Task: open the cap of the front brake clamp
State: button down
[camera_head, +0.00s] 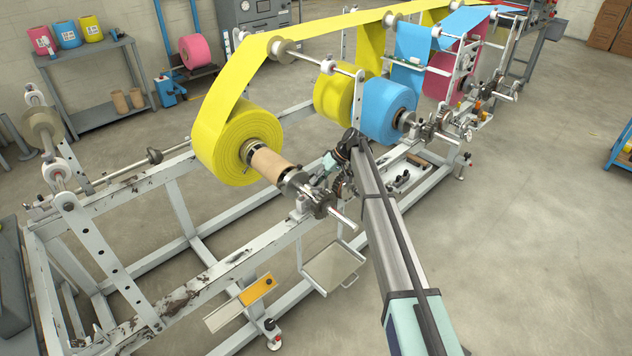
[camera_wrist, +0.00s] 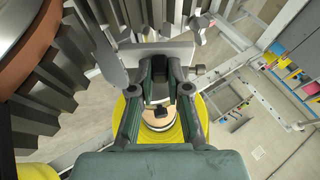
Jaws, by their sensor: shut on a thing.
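The front brake clamp (camera_head: 312,197) sits on the shaft end beside the front yellow roll (camera_head: 225,140), on the frame's near rail. My gripper (camera_head: 333,163) is at the clamp, with my arm reaching in from the lower right. In the wrist view, my gripper's two dark green fingers (camera_wrist: 165,88) are close together at a grey metal plate (camera_wrist: 155,55), which looks like the clamp's cap. The fingertips partly hide where they hold it. How far the cap is turned is not clear.
A large dark gear (camera_wrist: 62,80) stands close at the left in the wrist view. A blue roll (camera_head: 388,108) and a second yellow roll (camera_head: 333,92) lie behind. A small tray (camera_head: 334,265) hangs below the rail. Open floor (camera_head: 530,200) lies to the right.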

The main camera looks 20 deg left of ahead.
dwell(0.4)
jog(key=c, duration=1.1)
grip_release()
jog(key=v, duration=1.2)
jog(key=shift+w, duration=0.15)
